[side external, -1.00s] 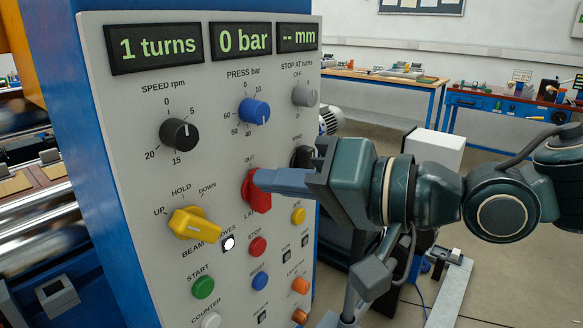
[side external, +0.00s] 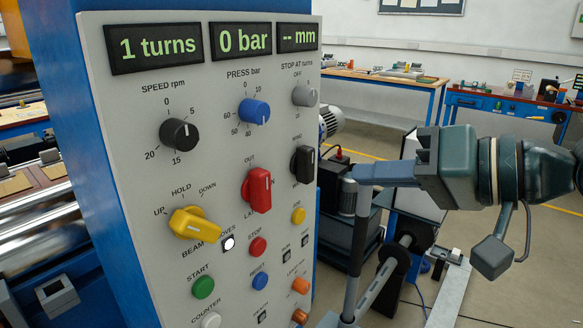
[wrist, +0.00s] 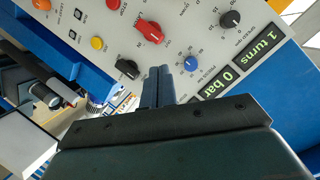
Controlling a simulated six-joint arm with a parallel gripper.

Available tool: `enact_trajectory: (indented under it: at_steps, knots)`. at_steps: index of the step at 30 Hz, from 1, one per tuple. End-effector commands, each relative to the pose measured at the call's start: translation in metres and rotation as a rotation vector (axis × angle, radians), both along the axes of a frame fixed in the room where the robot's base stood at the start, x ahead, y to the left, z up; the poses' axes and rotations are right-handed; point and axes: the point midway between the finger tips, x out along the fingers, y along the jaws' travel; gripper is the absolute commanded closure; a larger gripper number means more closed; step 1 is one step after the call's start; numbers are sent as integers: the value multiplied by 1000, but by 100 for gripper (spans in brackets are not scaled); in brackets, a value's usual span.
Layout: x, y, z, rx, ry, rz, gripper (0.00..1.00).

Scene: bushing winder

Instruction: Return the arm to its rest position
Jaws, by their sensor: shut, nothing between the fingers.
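My gripper (side external: 358,174) is at the right of the control panel (side external: 142,118) in the side view, apart from it. Its fingers are shut together and empty, pointing left toward the panel. In the wrist view my gripper (wrist: 158,72) shows its two fingers side by side, with the panel beyond them. The red knob (side external: 257,190) is free of the fingers; it also shows in the wrist view (wrist: 147,29). The black knob (side external: 303,164) beside it is now in clear sight. The displays read 1 turns, 0 bar and -- mm.
A yellow knob (side external: 195,224), a blue press knob (side external: 254,111) and several coloured buttons are on the panel. A grey post (side external: 356,250) and dark machine parts stand below my gripper. Blue workbenches (side external: 500,101) are far behind. Open floor lies at the right.

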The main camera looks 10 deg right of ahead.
Motion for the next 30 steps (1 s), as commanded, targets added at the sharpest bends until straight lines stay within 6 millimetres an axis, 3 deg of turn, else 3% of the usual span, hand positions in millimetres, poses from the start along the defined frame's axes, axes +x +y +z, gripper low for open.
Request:
enact_trajectory:
  at_steps: [3, 8, 14, 18, 24, 30]
  knots:
    - [-1, -54, -1, -109, -1, -61, 100]
    - [-14, -122, -11, -265, 24, -130, 100]
    - [-45, -201, -27, -445, 84, -200, 100]
    - [-76, -250, -42, -559, 144, -239, 100]
    - [-131, -308, -67, -699, 254, -276, 100]
    - [-184, -343, -91, -793, 365, -288, 100]
